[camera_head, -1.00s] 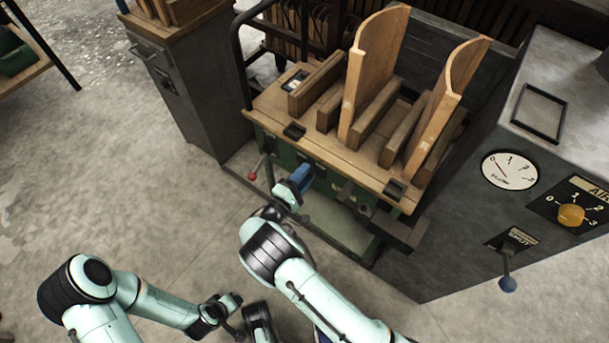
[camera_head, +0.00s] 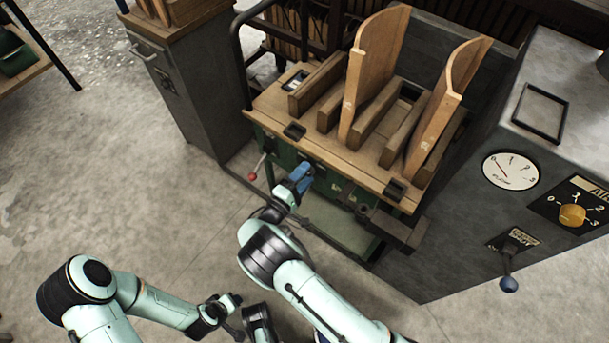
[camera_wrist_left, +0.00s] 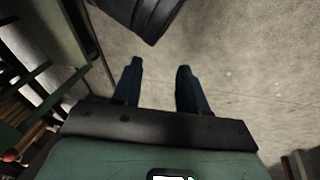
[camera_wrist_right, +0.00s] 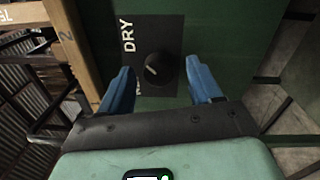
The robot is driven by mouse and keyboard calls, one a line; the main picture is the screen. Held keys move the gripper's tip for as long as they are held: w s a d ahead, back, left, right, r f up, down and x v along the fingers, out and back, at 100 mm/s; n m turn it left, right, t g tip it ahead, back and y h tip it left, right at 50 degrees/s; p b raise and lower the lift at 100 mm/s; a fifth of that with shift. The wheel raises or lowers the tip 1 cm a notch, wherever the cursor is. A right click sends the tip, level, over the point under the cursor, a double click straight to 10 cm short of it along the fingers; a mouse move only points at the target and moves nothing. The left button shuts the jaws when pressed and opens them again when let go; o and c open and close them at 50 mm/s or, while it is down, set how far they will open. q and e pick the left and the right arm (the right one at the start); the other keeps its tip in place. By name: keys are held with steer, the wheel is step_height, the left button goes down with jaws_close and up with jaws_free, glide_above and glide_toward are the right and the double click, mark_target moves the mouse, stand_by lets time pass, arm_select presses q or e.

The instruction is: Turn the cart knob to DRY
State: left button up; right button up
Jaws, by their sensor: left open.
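The cart (camera_head: 335,150) has a wooden top and a green front. In the right wrist view its black round knob (camera_wrist_right: 158,68) sits on a dark plate (camera_wrist_right: 152,35). DRY is printed on the plate; a second word is partly hidden by a finger. The knob's white pointer mark is slanted, not clearly at either word. My right gripper (camera_wrist_right: 160,85) is open, its blue fingers apart on either side of the knob in this view; I cannot tell if they touch it. It also shows at the cart front (camera_head: 303,178). My left gripper (camera_wrist_left: 158,75) is open and empty above the floor.
A red-tipped lever (camera_head: 252,176) sticks out left of my right gripper. A dark bracket (camera_head: 395,228) juts out to its right. A grey cabinet (camera_head: 450,240) with a gauge (camera_head: 510,170), yellow knob (camera_head: 572,215) and blue-tipped lever (camera_head: 508,283) stands right. Floor at left is free.

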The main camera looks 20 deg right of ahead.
arm_select(q)
steer(key=shift+s+d+r+g+p, duration=0.15)
steer(key=shift+s+d+r+p, duration=0.2)
steer(key=shift+s, duration=0.15)
steer(key=shift+s+d+r+g+p, duration=0.2)
steer(key=shift+s+r+p, duration=0.1)
steer(key=shift+s, duration=0.2)
arm_select(e)
steer(key=v, duration=1.3)
arm_select(q)
steer(key=shift+r, duration=0.1)
arm_select(e)
steer(key=shift+s+a+r, duration=0.1)
